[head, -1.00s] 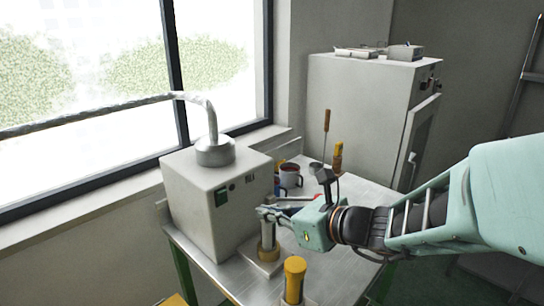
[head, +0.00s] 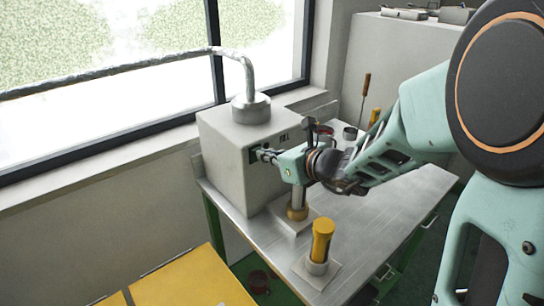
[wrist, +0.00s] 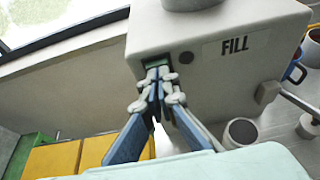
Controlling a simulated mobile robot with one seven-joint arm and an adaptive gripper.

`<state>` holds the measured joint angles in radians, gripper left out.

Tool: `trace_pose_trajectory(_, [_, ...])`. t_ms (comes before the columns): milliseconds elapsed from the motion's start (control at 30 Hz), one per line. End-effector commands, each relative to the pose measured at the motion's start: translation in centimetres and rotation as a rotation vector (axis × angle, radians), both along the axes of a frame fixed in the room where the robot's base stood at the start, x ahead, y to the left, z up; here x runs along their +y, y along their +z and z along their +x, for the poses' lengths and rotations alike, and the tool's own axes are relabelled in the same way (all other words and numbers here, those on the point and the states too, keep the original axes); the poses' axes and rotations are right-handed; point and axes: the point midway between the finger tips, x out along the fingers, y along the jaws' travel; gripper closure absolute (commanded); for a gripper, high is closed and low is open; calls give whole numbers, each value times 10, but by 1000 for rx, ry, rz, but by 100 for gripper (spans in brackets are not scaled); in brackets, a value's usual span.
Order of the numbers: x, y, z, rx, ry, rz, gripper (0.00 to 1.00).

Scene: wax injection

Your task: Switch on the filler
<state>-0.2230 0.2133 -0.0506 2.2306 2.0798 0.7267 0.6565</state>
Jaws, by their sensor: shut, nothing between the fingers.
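The filler (head: 228,165) is a pale grey box on the metal table, with a silver pipe rising from its top. In the wrist view its front (wrist: 220,78) carries a "FILL" label (wrist: 236,44) and a round dark spot (wrist: 186,57). In the head view my gripper (head: 263,155) reaches the front of the box from the right. I cannot tell how the switch is set.
A mug and other tools are behind my wrist. A yellow surface (head: 195,280) lies lower left. The table's right side is clear.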

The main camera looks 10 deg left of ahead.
Motion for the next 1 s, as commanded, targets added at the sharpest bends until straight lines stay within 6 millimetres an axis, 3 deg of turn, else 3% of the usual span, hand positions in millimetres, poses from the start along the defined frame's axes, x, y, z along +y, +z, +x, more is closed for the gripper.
trace_pose_trajectory(700, [8, 14, 7, 76, 2, -85, 100])
trace_pose_trajectory(1000, [7, 8, 6, 75, 1, -84, 100])
